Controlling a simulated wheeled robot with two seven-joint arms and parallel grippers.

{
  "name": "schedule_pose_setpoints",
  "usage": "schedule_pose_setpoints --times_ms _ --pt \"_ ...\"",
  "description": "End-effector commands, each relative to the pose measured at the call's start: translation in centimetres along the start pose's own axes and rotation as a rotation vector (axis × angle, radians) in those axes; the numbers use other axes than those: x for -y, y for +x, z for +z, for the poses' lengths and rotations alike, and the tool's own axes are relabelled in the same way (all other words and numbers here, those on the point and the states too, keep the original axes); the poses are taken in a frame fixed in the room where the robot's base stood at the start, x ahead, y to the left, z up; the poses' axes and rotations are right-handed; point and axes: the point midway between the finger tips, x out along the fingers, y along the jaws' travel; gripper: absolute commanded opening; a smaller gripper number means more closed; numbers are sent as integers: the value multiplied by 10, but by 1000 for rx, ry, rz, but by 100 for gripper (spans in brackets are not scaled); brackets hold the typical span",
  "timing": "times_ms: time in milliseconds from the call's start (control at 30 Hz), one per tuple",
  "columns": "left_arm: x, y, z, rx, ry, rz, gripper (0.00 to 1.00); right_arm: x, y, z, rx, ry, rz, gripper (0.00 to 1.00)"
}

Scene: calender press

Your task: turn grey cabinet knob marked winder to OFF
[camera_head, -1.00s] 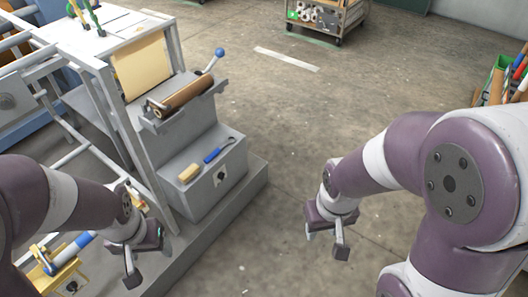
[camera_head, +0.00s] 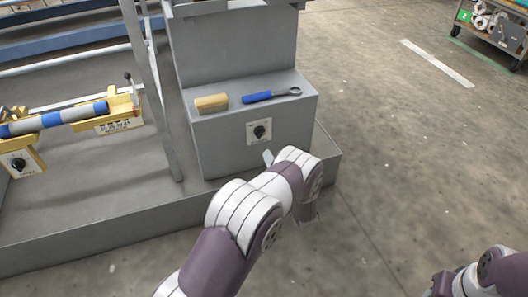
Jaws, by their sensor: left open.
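The grey cabinet (camera_head: 212,155) stands in the middle of the view, with a black knob (camera_head: 259,132) on a white label plate on its front face. The label's words and the knob's setting are too small to read. My left gripper (camera_head: 269,158) is open, just below the knob and apart from it in the picture. Only a grey finger tip shows; my wrist hides the rest. Whether it touches the cabinet cannot be told. At the lower right edge, a dark end piece of my right arm, seemingly the right gripper (camera_head: 441,284), shows, its jaws unclear.
A tan block (camera_head: 211,103) and a blue-handled tool (camera_head: 272,95) lie on the cabinet's ledge. A second knob (camera_head: 18,163) is on a yellow stand at the left, by a blue and grey roller (camera_head: 55,118). A cart (camera_head: 493,24) stands far right. The floor between is clear.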

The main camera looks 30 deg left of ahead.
Motion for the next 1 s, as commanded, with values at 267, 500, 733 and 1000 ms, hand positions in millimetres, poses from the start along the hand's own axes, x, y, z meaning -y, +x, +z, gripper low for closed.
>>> schedule_pose_setpoints --times_ms 267,500,733,1000 --pt "-2 69 4 1 -6 -4 67 0 39 5 0 0 0 43" --pt "-1 111 0 -1 -5 0 67 0 59 7 0 0 0 43" --pt "2 118 -3 -1 -4 2 67 0 59 7 0 0 0 43" --pt "2 118 -3 -1 -4 2 18 0 59 7 0 0 0 43"
